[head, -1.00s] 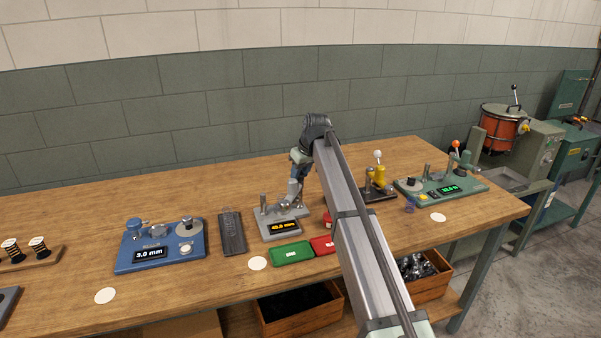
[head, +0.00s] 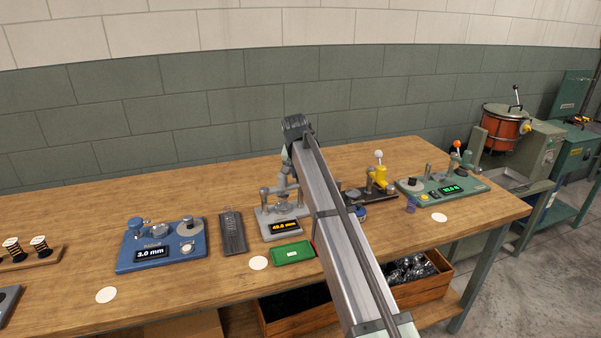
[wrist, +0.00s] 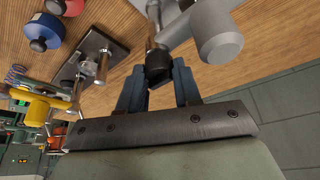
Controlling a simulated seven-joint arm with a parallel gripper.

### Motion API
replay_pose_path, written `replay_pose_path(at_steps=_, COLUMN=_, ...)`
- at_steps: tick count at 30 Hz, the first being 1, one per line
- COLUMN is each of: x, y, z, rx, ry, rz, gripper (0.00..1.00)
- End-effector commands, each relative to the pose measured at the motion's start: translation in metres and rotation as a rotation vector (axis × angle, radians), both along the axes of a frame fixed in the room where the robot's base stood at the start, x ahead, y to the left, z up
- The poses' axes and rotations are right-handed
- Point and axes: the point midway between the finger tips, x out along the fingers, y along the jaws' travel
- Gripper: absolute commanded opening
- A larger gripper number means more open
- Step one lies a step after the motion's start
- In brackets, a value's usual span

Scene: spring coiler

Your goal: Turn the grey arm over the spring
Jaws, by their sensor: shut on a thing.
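The grey spring gauge (head: 272,236) stands mid-bench with a lit orange display. Its grey arm (head: 279,188) lies across the top of the gauge; in the wrist view the grey arm (wrist: 192,20) and its round hub reach across the top. My gripper (wrist: 158,80) has its blue fingers shut on the black knob (wrist: 158,66) at the arm's end. In the head view my gripper (head: 285,175) is small, just above the gauge. I cannot make out the spring under the arm.
A green tray (head: 293,253) is in front of the gauge. A dark plate (head: 232,232) and the blue gauge (head: 160,246) stand left. A dark-based device with a yellow part (head: 378,176) and a green gauge (head: 443,187) stand right. Bare bench lies behind.

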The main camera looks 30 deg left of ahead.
Motion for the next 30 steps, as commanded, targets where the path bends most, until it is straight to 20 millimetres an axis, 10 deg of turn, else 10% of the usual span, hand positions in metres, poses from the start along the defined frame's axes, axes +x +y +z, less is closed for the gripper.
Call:
replay_pose_path(at_steps=22, x=-0.0009, y=-0.0001, z=-0.0005, rx=-0.001, ry=0.004, rz=-0.09, gripper=0.0)
replay_pose_path(at_steps=23, x=-0.0009, y=-0.0001, z=-0.0005, rx=-0.001, ry=0.004, rz=-0.09, gripper=0.34)
replay_pose_path(at_steps=30, x=-0.0006, y=0.0002, z=-0.0003, rx=-0.001, ry=0.003, rz=-0.089, gripper=0.44)
